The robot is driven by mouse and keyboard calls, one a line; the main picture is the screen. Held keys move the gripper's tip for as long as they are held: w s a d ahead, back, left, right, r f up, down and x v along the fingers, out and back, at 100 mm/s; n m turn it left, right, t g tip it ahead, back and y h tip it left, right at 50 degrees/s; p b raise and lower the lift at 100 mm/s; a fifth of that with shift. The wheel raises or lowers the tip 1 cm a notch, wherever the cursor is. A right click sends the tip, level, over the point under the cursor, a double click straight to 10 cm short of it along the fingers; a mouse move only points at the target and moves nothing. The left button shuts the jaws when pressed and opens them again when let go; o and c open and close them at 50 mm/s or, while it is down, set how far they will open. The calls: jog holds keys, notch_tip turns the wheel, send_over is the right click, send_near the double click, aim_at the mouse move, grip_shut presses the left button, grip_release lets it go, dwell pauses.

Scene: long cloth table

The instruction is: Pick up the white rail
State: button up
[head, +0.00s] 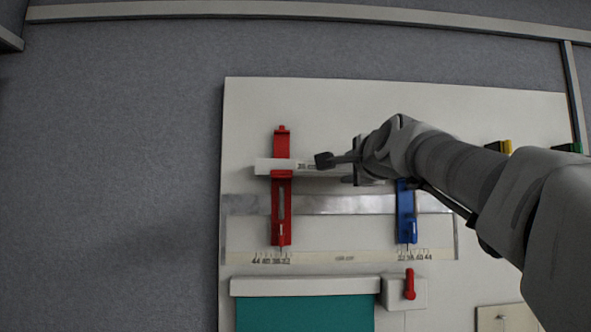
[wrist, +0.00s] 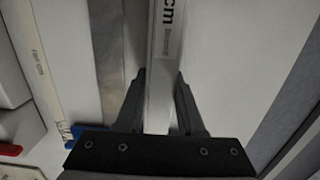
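The white rail (head: 267,166) is a long white bar with dark print. It lies across the upper part of the red upright holder (head: 281,190) on the pale board. My gripper (head: 325,161) is at the rail, just right of the red holder, and hides part of it. In the wrist view the rail (wrist: 165,45) runs lengthwise between the two fingers of my gripper (wrist: 161,80). The fingertips appear to press on both of its edges. My arm hides the rail's right end in the head view.
A blue holder (head: 406,215) stands on the right, partly behind my arm. A metal strip (head: 340,204) and a numbered scale (head: 345,258) lie in front. A teal panel (head: 305,313) and a red switch (head: 409,284) are nearer. Bare grey cloth (head: 110,180) is at left.

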grip_shut()
jog(key=shift+r, duration=0.1)
jog(key=shift+r, duration=0.8)
notch_tip(320, 180, up, 2)
jog(key=shift+r+p, duration=0.1)
jog(key=shift+p, duration=0.45)
jog(key=s+d+r, duration=0.5)
jog(key=d+r, duration=0.4)
jog(key=d, duration=0.1)
jog(key=shift+d+p, duration=0.25)
jog(key=shift+p, duration=0.2)
jog(key=shift+s, duration=0.1)
